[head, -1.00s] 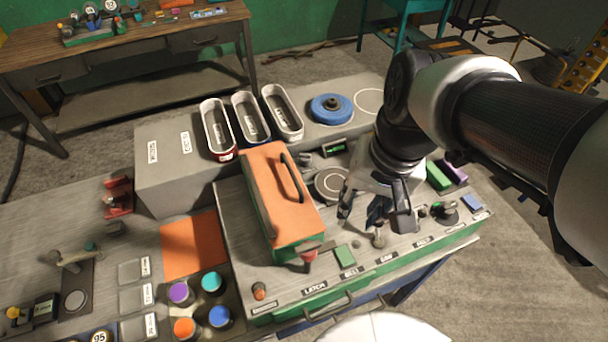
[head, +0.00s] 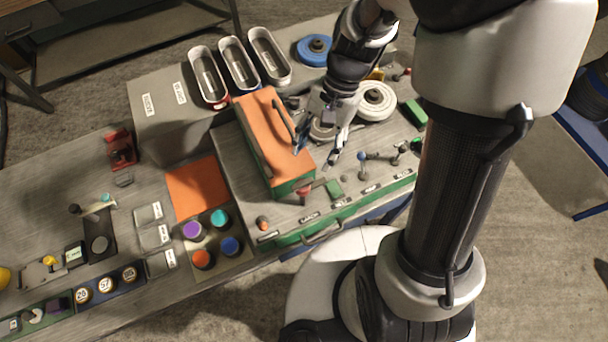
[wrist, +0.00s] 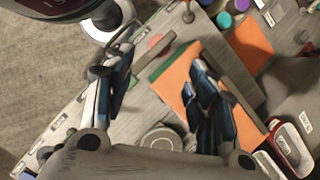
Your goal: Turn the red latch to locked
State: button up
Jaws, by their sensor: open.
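The red latch (head: 303,196) is a small red piece with a grey lever, at the front right corner of the orange-topped green box (head: 262,130), near a label on the panel. In the wrist view a red round part (wrist: 156,40) shows by a grey bar, above the orange lid (wrist: 172,88). My gripper (head: 316,152) is open and empty, just right of the box and behind the latch. In the wrist view its fingers are spread over the box; they appear apart from the latch. I cannot read the latch's setting.
A black handle (head: 283,125) rises from the orange lid. A white disc (head: 377,97) lies behind my gripper. Several coloured caps (head: 219,218) sit left of the panel.

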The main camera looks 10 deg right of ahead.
aim_at(305, 181)
jog(key=b+x, duration=0.1)
jog(key=x, duration=0.9)
jog(key=shift+s+a+f, duration=0.1)
jog(key=shift+f, duration=0.3)
jog(key=shift+c, duration=0.4)
jog(key=c, duration=1)
